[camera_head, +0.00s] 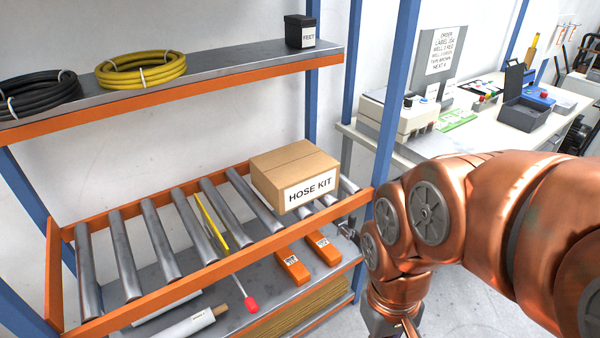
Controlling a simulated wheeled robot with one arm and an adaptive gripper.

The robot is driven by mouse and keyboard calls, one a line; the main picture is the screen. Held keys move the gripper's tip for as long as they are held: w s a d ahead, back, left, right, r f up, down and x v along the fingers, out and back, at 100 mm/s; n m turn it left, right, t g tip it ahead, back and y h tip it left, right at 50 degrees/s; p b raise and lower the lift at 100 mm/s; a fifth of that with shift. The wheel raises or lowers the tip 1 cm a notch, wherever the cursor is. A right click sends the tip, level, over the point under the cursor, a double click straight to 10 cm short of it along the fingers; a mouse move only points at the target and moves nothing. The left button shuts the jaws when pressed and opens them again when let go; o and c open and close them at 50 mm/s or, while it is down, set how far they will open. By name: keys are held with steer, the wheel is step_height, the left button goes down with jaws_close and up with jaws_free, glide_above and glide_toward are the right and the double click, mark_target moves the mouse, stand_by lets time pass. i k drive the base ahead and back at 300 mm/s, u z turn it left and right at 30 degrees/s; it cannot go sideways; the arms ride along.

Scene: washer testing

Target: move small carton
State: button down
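The small carton (290,162) is a closed brown box with a white "HOSE KIT" label on its front. It sits upright on the right part of the roller shelf (165,285), behind the orange front rail. My copper arm comes in from the right and bends down in front of the blue post. My gripper (385,322) is at the bottom edge, right of and below the carton and apart from it. Only its grey upper part shows; its fingers are cut off by the frame, so I cannot see whether it is open.
An upper shelf holds a black hose coil (38,92), a yellow hose coil (140,69) and a black "FEET" box (299,31). Orange tools (292,267) lie under the rollers. A workbench (520,143) with devices stands behind my arm. Rollers left of the carton are mostly bare.

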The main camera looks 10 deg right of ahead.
mark_target(290, 178)
steer(key=z, duration=1.6)
steer(key=i, duration=1.6)
steer(key=u, duration=3.1)
